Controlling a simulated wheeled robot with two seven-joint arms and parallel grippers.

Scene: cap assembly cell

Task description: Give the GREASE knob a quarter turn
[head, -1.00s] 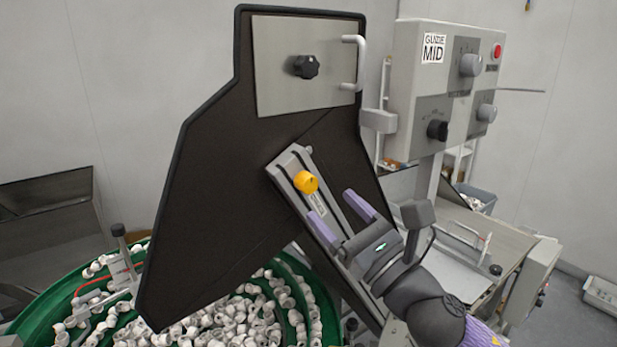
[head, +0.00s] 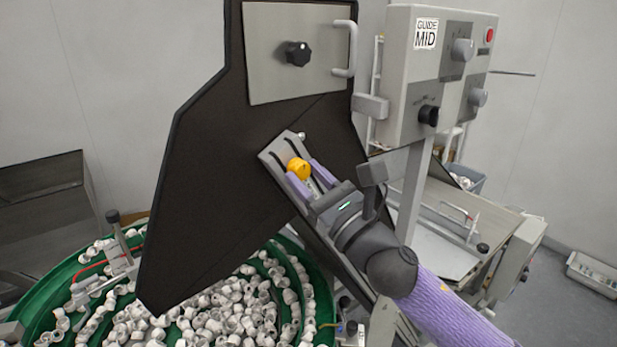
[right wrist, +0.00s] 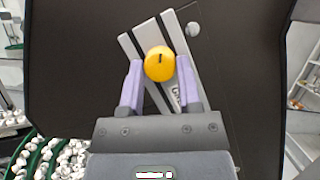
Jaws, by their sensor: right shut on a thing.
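The yellow round knob (head: 298,167) sits on a grey slotted bracket (head: 273,156) on the black panel. In the right wrist view the knob (right wrist: 159,64) has a short dark mark near its top. A label beside it on the bracket is mostly hidden, so I cannot read it in full. My right gripper (head: 303,174) reaches up from the lower right, its purple fingers on either side of the knob, shut on it. The right gripper (right wrist: 160,68) also shows in the right wrist view. My left gripper is not in view.
A black knob (head: 297,54) and a handle (head: 352,48) are on the plate above. A grey control box (head: 398,80) marked GUIDE MID, with several knobs and a red button (head: 489,34), stands at right. A green bowl (head: 62,270) of white caps lies below.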

